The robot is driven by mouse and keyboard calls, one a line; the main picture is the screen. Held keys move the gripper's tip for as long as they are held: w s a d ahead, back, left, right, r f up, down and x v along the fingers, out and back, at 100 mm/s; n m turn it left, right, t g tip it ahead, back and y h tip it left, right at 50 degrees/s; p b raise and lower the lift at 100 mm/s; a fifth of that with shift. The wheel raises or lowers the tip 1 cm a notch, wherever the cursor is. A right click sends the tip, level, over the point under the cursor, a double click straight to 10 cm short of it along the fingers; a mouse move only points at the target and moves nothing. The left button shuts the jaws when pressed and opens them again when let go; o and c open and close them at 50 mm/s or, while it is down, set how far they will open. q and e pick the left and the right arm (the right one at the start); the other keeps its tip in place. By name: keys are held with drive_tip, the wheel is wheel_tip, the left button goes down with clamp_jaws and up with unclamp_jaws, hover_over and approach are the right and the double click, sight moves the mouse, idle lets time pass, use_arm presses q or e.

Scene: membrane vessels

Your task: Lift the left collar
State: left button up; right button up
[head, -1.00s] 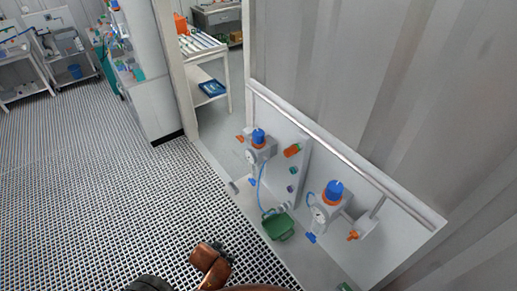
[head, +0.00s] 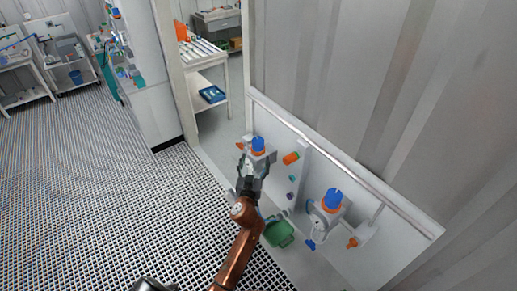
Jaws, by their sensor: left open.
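The left vessel has a blue knob (head: 258,143) on top with an orange collar (head: 258,152) just under it, on a grey block fixed to the white panel. My left gripper (head: 253,168) is open, at the end of the copper-coloured arm, just below and in front of this collar. It hides the vessel's lower front and gauge. I cannot tell whether its fingers touch the block. The right vessel has its own blue knob (head: 333,197) and orange collar (head: 330,208), clear of the gripper. My right gripper is not in view.
A metal rail (head: 335,153) runs along the top of the panel. An orange fitting (head: 291,158) sticks out between the vessels. A green bin (head: 279,234) is below them. The patterned floor (head: 110,190) at left is clear.

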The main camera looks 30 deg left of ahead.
sight(257, 153)
use_arm(q)
drive_tip(key=x, duration=0.7)
drive_tip(key=shift+r+p, duration=0.1)
drive_tip(key=shift+p, duration=0.2)
drive_tip(key=shift+w+a, duration=0.1)
drive_tip(key=shift+w, duration=0.15)
drive_tip(key=shift+c, duration=0.2)
